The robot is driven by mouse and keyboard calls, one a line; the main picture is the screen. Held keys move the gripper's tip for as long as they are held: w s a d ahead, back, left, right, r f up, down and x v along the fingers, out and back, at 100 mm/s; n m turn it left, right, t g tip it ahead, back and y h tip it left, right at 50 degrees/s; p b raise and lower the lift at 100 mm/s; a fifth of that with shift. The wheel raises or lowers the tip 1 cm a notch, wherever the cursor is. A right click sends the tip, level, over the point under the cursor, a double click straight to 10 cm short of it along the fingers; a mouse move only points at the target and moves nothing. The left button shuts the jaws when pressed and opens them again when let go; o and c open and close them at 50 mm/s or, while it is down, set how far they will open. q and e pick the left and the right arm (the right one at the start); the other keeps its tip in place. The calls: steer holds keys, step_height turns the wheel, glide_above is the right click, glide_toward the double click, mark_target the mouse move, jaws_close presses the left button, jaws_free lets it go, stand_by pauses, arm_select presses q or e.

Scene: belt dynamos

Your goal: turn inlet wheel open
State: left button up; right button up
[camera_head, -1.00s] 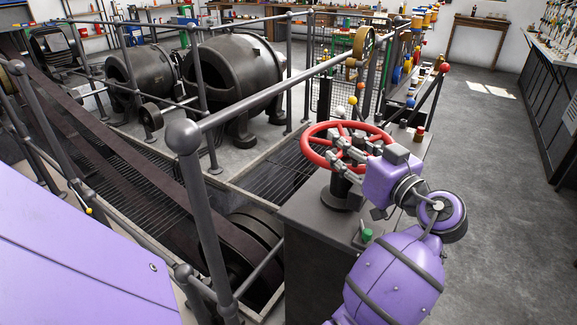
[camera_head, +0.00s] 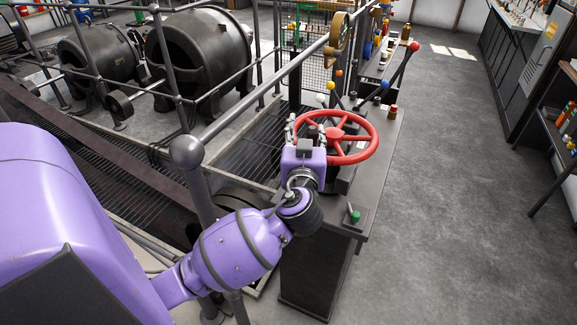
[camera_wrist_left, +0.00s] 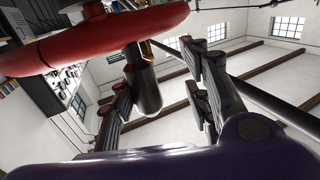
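The red inlet wheel (camera_head: 345,137) is a spoked handwheel on the dark cabinet (camera_head: 305,265), right of centre in the head view. Its thick red rim (camera_wrist_left: 110,40) crosses the upper left of the left wrist view. My left gripper (camera_head: 304,122) is at the wheel's left side, with its fingers close to the rim. In the left wrist view the fingers (camera_wrist_left: 160,90) stand apart, with a dark cylinder (camera_wrist_left: 142,82) showing between them. I cannot tell whether they touch it. The gripper body hides part of the wheel's near left side. My right gripper is not in view.
A grey railing with a round-knobbed post (camera_head: 187,152) stands left of the wheel, close to my arm. A red-knobbed lever (camera_head: 400,65) rises behind it. Open floor (camera_head: 450,180) lies to the right.

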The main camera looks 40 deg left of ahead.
arm_select(q)
steer(key=shift+w+a+m+t+h+p, duration=0.1)
steer(key=shift+a+m+t+h+p, duration=0.35)
steer(key=shift+a+m+t+h, duration=0.45)
steer(key=s+d+f+g+h, duration=0.1)
steer(key=s+d+f, duration=0.1)
steer(key=s+f, duration=0.1)
steer(key=s+d+f+m+h, duration=0.1)
steer(key=s+f, duration=0.2)
steer(key=s, duration=0.2)
steer(key=shift+s+d+g, duration=0.4)
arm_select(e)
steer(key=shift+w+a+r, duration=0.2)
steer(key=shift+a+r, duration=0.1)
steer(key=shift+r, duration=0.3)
